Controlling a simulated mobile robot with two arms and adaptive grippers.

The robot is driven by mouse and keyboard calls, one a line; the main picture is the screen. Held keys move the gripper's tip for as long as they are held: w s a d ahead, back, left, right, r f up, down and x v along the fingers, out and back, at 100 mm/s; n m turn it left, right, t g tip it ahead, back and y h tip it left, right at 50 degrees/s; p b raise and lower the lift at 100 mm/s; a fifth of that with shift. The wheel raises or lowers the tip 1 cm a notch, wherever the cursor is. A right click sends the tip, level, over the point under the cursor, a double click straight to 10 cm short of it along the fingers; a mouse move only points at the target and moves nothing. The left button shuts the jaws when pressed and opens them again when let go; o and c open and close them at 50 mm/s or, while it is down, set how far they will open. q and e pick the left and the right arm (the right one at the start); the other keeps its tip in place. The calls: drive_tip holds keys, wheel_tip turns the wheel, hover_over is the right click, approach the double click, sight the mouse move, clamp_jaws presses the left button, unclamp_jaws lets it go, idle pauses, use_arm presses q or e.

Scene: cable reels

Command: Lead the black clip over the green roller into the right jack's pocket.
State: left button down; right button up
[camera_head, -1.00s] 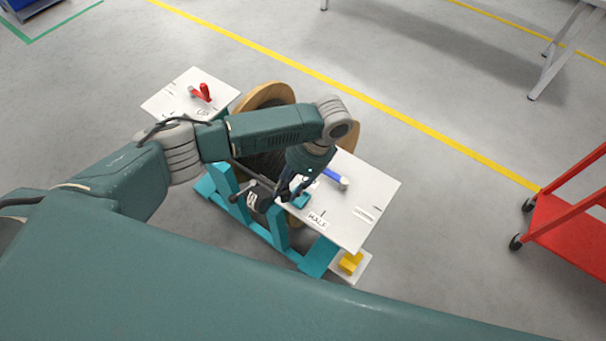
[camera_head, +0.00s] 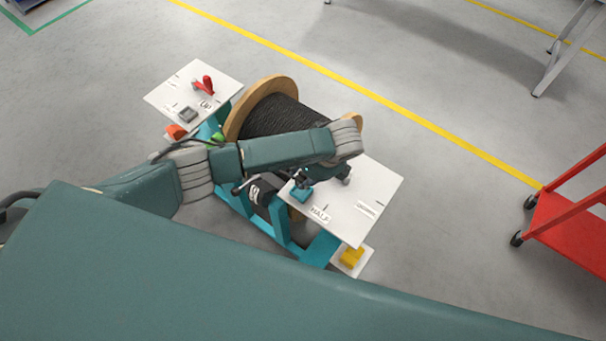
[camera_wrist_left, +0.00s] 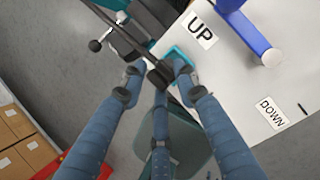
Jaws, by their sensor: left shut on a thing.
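My left gripper (camera_head: 302,183) is low over the right jack's white plate (camera_head: 375,190), beside a small teal pocket (camera_head: 301,194). In the left wrist view its blue fingers (camera_wrist_left: 152,78) close on a small black piece, the black clip (camera_wrist_left: 160,74), at the edge of the teal frame (camera_wrist_left: 180,54). I cannot tell whether the clip is inside the pocket. The green roller (camera_head: 217,138) shows left of my forearm, partly hidden. The right jack's blue lever (camera_wrist_left: 250,36) lies across the plate. My right gripper is in neither view.
A wooden reel (camera_head: 283,110) wound with black cable stands between the two jacks, partly behind my arm. The left plate (camera_head: 165,92) carries a red lever (camera_head: 208,85). A yellow block (camera_head: 351,257) sits low at the front. A red cart (camera_head: 565,225) stands right, with clear floor between.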

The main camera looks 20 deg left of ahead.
use_arm(q)
drive_tip(key=shift+f+b, duration=1.45)
drive_tip(key=shift+f, duration=0.05)
drive_tip(key=shift+f+b, duration=0.6)
drive_tip(key=shift+f, duration=0.6)
drive_tip(key=c, duration=1.2)
unclamp_jaws()
drive_tip(key=v, duration=1.2)
drive_tip(key=shift+s, duration=0.1)
